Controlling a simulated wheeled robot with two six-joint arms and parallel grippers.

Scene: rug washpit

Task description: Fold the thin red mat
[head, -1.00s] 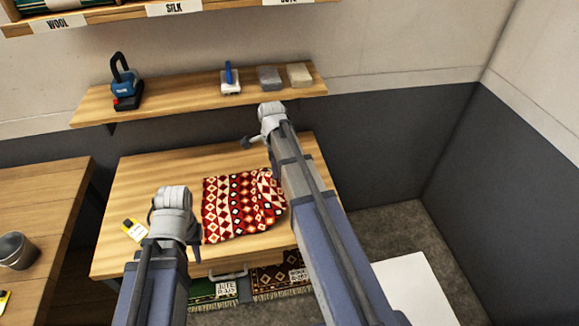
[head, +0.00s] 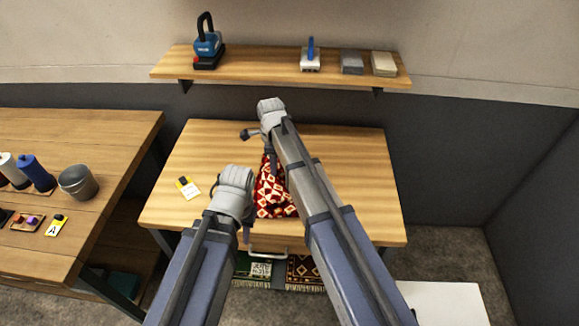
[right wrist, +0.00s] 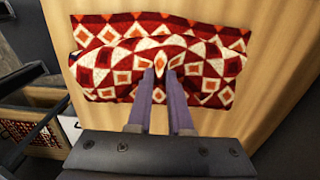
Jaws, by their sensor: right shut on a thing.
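The thin red mat (head: 270,197) has a red, white and dark diamond pattern. It lies on the wooden table, partly hidden behind my arms in the head view. In the right wrist view the mat (right wrist: 110,55) is bulged up in a curved flap across its width, with a flatter strip behind. My right gripper (right wrist: 161,76) is shut on the middle of this raised flap. My left gripper (head: 245,232) is at the mat's left front side; its fingers are mostly hidden, so its opening is unclear.
The wooden table (head: 345,190) is clear to the right of the mat. A yellow-and-white tag (head: 187,188) lies at its left. A side bench (head: 110,140) holds a bucket (head: 77,182) and spools. A shelf (head: 270,67) with tools hangs behind.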

